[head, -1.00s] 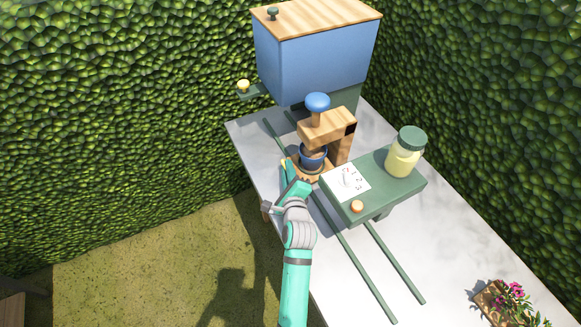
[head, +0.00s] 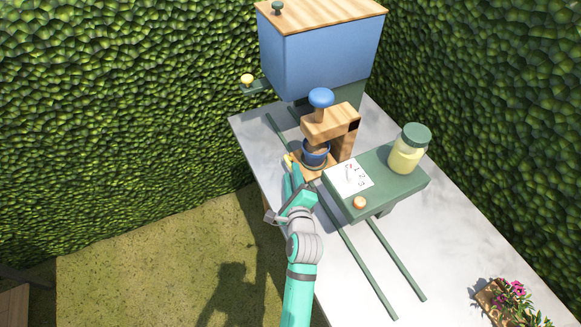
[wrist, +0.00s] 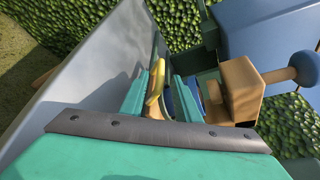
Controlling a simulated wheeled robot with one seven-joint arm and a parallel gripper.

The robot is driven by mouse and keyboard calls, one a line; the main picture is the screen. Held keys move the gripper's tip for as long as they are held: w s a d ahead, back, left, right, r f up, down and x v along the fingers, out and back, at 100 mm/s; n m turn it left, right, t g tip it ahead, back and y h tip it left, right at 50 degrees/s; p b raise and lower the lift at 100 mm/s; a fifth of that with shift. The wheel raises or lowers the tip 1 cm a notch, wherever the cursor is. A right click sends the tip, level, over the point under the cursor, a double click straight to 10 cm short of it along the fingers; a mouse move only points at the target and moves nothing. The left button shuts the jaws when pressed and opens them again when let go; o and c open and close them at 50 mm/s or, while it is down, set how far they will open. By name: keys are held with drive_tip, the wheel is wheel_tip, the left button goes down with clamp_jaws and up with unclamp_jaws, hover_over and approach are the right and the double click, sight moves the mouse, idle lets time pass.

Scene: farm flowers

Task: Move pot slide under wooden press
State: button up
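The pot slide (head: 320,174) is a wooden board on the green rails, carrying a blue pot (head: 309,158) with brown content. The pot sits below the head of the wooden press (head: 325,126), which has a blue knob (head: 320,97). A yellow handle (head: 288,161) sticks out on the slide's left side. My gripper (head: 291,172) is at this handle. In the wrist view, the yellow handle (wrist: 155,82) lies between the two fingers, close to the left one. The fingers are apart, with a gap beside the handle. The pot is mostly hidden there.
A green dispenser (head: 384,182) with a numbered dial and a yellow jar (head: 410,150) stands over the rails on the right. A big blue hopper (head: 325,58) stands behind the press. Flowers in a wooden box (head: 490,301) sit at the lower right. The front tabletop is mostly clear.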

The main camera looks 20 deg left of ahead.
drive_tip(key=v, duration=0.5)
drive_tip(key=shift+s+d+r, duration=0.1)
drive_tip(key=shift+s+d, duration=0.05)
drive_tip(key=shift+s, duration=0.2)
